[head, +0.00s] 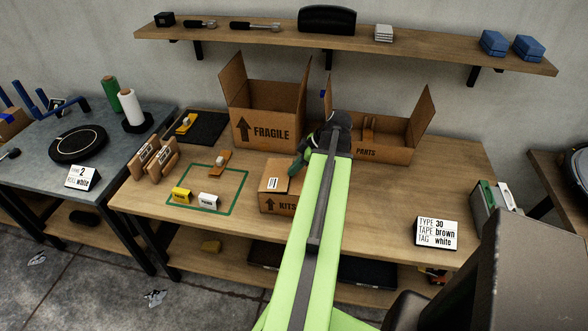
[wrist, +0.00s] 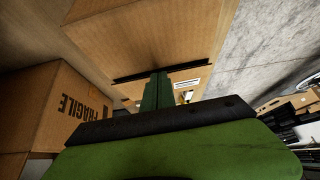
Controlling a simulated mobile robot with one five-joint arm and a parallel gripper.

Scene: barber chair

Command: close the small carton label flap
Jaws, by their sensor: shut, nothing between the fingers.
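The small carton (head: 277,202), marked KITS, stands on the workbench, partly hidden by my arm. Its label flap (head: 280,171) with a white barcode label lies over the top and looks nearly flat; I cannot tell whether it is fully down. My gripper (head: 297,170) is shut and empty, at the upper right of the carton's top. I cannot tell whether it touches the flap. In the wrist view the closed green fingers (wrist: 158,92) point at a brown surface, with a white label patch just beyond.
The large FRAGILE carton (head: 266,122) stands open behind, and the open PARTS carton (head: 383,151) is behind to the right. A green outline (head: 238,194) on the bench at left holds a yellow and a white block. The bench's right side is mostly clear around a sign (head: 437,233).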

